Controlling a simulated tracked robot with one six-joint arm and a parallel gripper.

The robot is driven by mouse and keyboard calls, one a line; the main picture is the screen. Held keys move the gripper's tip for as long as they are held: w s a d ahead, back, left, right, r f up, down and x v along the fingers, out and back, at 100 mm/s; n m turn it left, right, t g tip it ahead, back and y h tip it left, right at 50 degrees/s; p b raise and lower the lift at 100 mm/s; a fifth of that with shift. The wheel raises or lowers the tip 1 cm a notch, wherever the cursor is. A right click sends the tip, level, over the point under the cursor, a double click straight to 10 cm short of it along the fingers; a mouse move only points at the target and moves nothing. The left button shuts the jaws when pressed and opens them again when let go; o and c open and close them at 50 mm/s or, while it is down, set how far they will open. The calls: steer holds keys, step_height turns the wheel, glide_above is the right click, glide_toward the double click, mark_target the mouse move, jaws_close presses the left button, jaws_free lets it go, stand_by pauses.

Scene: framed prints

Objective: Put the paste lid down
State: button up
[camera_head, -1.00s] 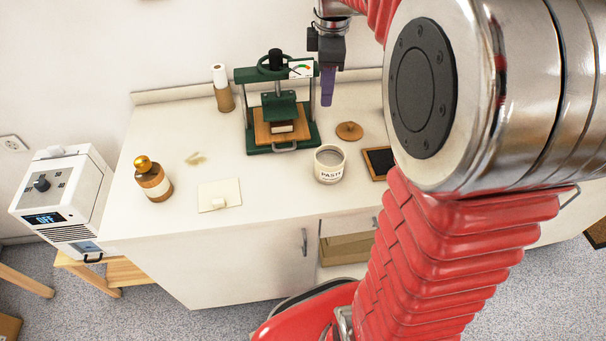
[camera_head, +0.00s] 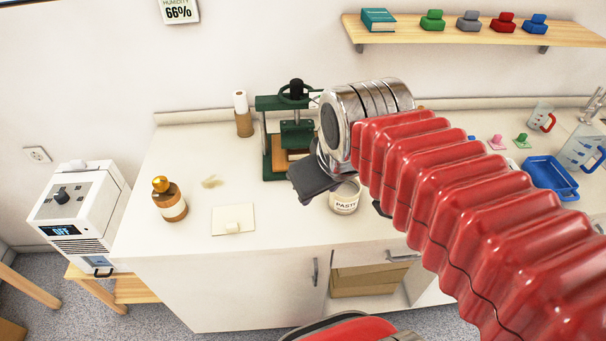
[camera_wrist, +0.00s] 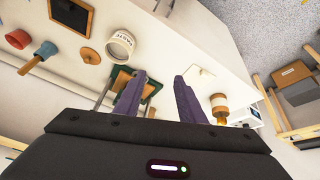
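The paste lid (camera_wrist: 91,56), a round brown disc, lies flat on the counter in the wrist view, beside the open paste jar (camera_wrist: 120,45). In the head view the white jar (camera_head: 345,198) labelled PASTE stands on the counter, and the lid is hidden behind my arm. My gripper (camera_wrist: 160,78) has its two purple fingers spread apart with nothing between them. In the wrist view the lid and jar are to the left of the fingers.
The green press (camera_head: 297,132) stands behind my wrist, partly covered. A gold-topped bottle (camera_head: 170,200) and a pale card (camera_head: 233,220) are on the left of the counter. A dark framed pad (camera_wrist: 71,17) lies near the lid. A blue tray (camera_head: 550,178) is at the right.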

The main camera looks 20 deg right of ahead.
steer(key=shift+s+a+f+m+t, duration=0.1)
steer(key=shift+s+a+f+m, duration=0.15)
steer(key=shift+s+f+m, duration=0.15)
steer(key=shift+s+a+f+m+t, duration=0.15)
steer(key=shift+s+a+m, duration=0.1)
steer(key=shift+s, duration=0.3)
steer(key=shift+s+a+f+m+t, duration=0.1)
steer(key=shift+s+a+f+m, duration=0.1)
steer(key=shift+s+f+m, duration=0.2)
